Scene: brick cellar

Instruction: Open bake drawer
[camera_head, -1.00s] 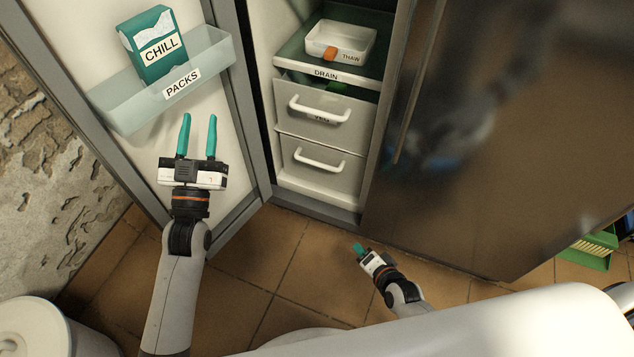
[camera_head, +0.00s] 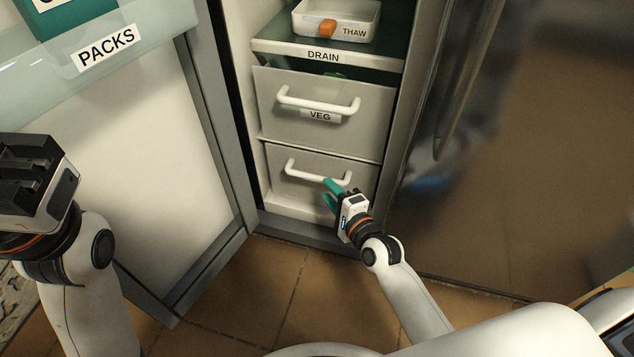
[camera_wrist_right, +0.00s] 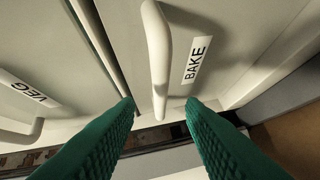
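The bake drawer (camera_head: 284,181) is the lowest drawer in the fridge, pale, with a white bar handle (camera_head: 305,171); it looks shut. In the right wrist view its BAKE label (camera_wrist_right: 196,60) sits beside the handle (camera_wrist_right: 157,55). My right gripper (camera_head: 331,190) is at the right part of this handle in the head view. In the right wrist view my right gripper (camera_wrist_right: 160,104) is open, with the handle's end between its two green fingertips; contact cannot be told. My left gripper (camera_head: 35,165) is at the left edge, its fingers not visible.
The VEG drawer (camera_head: 268,95) is shut just above. Over it is the DRAIN shelf (camera_head: 322,57) with the THAW tray (camera_head: 299,22). The open fridge door with the PACKS bin (camera_head: 160,15) stands left; a dark door panel (camera_head: 520,150) stands right.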

